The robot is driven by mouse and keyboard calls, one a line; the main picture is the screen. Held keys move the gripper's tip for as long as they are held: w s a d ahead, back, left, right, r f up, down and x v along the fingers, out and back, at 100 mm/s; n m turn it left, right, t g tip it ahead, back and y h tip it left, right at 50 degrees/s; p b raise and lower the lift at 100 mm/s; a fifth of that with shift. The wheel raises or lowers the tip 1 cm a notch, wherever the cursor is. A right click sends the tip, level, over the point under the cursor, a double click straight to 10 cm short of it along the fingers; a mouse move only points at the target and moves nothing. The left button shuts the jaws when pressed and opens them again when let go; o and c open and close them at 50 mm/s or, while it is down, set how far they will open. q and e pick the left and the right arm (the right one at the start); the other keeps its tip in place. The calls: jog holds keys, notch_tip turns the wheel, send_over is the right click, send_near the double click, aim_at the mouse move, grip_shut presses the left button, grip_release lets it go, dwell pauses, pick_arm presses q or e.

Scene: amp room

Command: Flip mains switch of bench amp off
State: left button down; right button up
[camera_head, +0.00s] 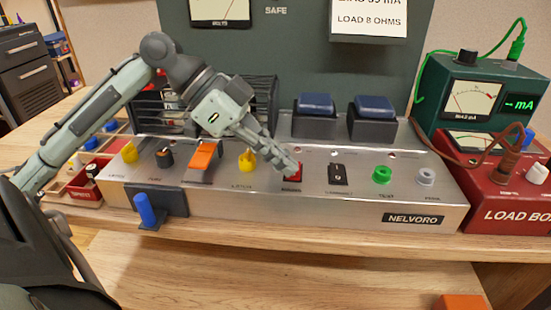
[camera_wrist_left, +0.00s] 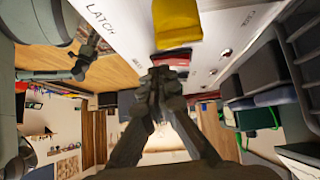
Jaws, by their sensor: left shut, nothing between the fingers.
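The bench amp (camera_head: 225,205) is a long silver panel marked NELVORO on the wooden bench. A red rocker switch (camera_head: 292,179) sits in the middle of its top face; its label is too small to read. My left gripper (camera_head: 290,165) is shut and empty, with its fingertips at the back edge of the red switch, partly covering it. I cannot tell whether they touch. In the left wrist view the closed fingers (camera_wrist_left: 160,80) point at the red switch (camera_wrist_left: 172,61), with a yellow knob (camera_wrist_left: 177,22) beyond. My right gripper is not in view.
An orange lever (camera_head: 204,156) and a yellow knob (camera_head: 247,161) stand left of the red switch. A black toggle switch (camera_head: 338,174) and a green button (camera_head: 381,174) lie right. Blue-topped transformers (camera_head: 315,105) stand behind. A red load box (camera_head: 505,190) is at right.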

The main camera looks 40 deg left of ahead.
pick_arm(q)
jog(key=shift+w+f, duration=0.2)
jog(key=shift+w, duration=0.1)
jog(key=shift+w+a+r, duration=0.15)
jog(key=shift+r, duration=0.05)
jog(key=shift+w+a+p, duration=0.3)
jog(key=shift+w+p, duration=0.25)
jog(key=shift+p, duration=0.15)
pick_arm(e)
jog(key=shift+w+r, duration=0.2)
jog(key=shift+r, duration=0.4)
pick_arm(q)
jog(key=r+p, duration=0.1)
jog(key=r, duration=0.1)
jog(key=r+p, duration=0.2)
jog(key=shift+s+r, duration=0.2)
jog(key=shift+r, duration=0.05)
jog(key=v, duration=0.9)
jog(key=shift+s, duration=0.5)
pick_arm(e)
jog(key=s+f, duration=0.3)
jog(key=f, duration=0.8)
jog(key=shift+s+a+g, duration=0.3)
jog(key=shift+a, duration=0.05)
